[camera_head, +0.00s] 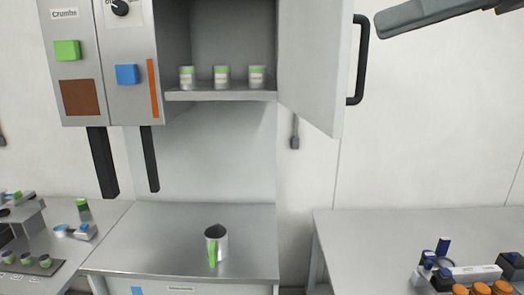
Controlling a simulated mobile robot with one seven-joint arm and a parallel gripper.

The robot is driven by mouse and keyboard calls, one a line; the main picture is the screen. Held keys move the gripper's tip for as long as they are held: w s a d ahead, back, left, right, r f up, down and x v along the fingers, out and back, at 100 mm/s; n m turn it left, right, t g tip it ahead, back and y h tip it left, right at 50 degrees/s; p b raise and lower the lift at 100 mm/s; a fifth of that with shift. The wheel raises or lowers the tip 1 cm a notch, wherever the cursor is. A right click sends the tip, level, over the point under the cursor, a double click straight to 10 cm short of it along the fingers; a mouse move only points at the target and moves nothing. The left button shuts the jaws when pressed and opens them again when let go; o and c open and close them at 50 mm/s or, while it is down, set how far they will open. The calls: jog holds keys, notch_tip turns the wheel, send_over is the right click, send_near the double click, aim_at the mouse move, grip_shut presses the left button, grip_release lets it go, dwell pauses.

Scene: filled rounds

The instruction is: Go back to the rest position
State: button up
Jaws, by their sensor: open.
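My gripper does not show in this view. A dark grey piece at the top right edge looks like part of my arm; its fingers cannot be made out. A metal pitcher (222,236) with a green handle stands upright on the middle steel counter (140,245). Above it, a wall cabinet (212,95) has its door (314,62) swung open to the right. Several small cans, the middle one a green-banded can (221,76), stand in a row on its shelf.
A right-hand table (370,245) bears a cluster of blue, white and orange items (475,272) at its right. A left counter (100,212) holds a tray (45,275) of green-topped things. The open door juts out beside my arm. The middle counter is mostly clear.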

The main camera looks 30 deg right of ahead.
jog(key=w+a+f+m+g+h+b, duration=0.1)
jog(key=w+a+f+m+g+h, duration=0.15)
jog(key=w+a+f, duration=0.6)
jog(key=w+a+f+m+g+h+b, duration=0.1)
jog(key=a+f+g+h, duration=0.1)
jog(key=f, duration=1.4)
jog(key=w+a+f+m+g+h+b, duration=0.1)
jog(key=a+f, duration=0.4)
jog(key=f, duration=1.1)
jog(key=shift+w+f+m+g+h, duration=0.3)
jog(key=shift+w+m+h, duration=0.3)
jog(key=shift+h, duration=0.35)
